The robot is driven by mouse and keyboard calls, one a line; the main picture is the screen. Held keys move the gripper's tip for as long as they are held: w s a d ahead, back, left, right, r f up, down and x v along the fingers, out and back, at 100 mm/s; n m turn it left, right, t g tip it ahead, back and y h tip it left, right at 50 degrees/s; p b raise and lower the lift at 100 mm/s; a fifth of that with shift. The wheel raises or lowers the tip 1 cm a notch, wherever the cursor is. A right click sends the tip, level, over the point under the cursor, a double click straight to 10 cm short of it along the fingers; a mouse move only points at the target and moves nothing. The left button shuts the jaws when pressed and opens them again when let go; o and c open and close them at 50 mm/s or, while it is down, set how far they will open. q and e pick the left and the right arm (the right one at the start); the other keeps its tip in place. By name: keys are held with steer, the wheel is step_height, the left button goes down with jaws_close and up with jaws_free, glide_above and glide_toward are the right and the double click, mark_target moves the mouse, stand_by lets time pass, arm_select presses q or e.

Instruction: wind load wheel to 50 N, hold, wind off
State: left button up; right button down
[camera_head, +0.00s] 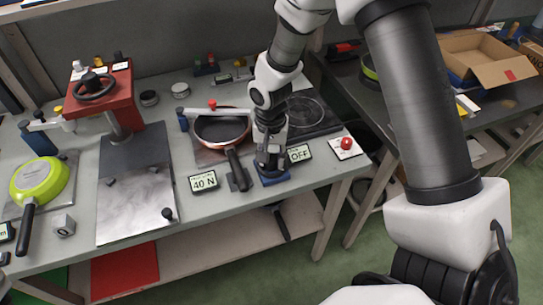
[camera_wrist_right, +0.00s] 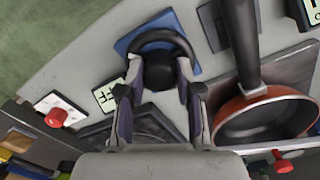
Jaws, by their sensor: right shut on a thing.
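My right gripper (camera_head: 269,158) reaches down onto the black load wheel, which sits on a blue base (camera_head: 274,179) at the table's front edge. In the right wrist view the gripper (camera_wrist_right: 160,78) is shut on the wheel (camera_wrist_right: 163,38), its fingers on either side of the dark hub; the blue base (camera_wrist_right: 135,42) shows beneath. The gripper hides most of the wheel in the head view. A display (camera_head: 203,181) to the left of the wheel reads 40 N. My left gripper is not in view.
A red-orange pan (camera_head: 222,129) lies left of my right gripper, its black handle pointing to the front edge. A dark hob (camera_head: 307,112) and a red button (camera_head: 346,143) are to the right. A red press (camera_head: 98,97) with a handwheel and a green pan (camera_head: 40,179) stand further left.

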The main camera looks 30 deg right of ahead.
mark_target(271, 159)
steer(key=shift+s+f, duration=0.1)
steer(key=shift+s, duration=0.05)
steer(key=c, duration=0.8)
jaws_free()
steer(key=shift+o, duration=0.2)
steer(key=shift+r, duration=0.35)
step_height(271, 159, up, 11)
steer(key=shift+w+r, duration=0.2)
steer(key=shift+a, duration=0.1)
